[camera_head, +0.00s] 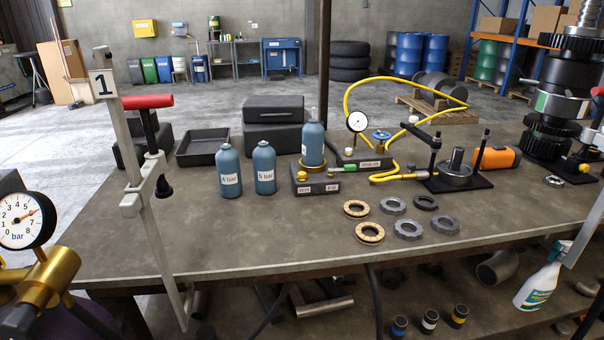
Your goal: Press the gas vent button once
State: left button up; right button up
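A dark filling block (322,176) stands in the middle of the workbench. A small white label (304,190) on its front left appears to read "Vent". A small yellow button-like knob (302,175) sits just above that label; whether it is pressed in is too small to tell. A blue gas bottle (313,145) stands upright on the block, behind the knob. A second label (333,187) is to the right and hard to read. I cannot make out either of my grippers in this view, and nothing touches the knob.
Two blue bottles (230,171) (265,168) stand left of the block. Right are a gauge (357,122), blue valve wheel (381,135), yellow hose (432,83) and black press stand (455,178). Several rings (408,229) lie in front. The bench's front left (200,235) is clear.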

pick_arm(q)
jog(key=shift+s, duration=0.1)
grip_shut()
dwell(1.3)
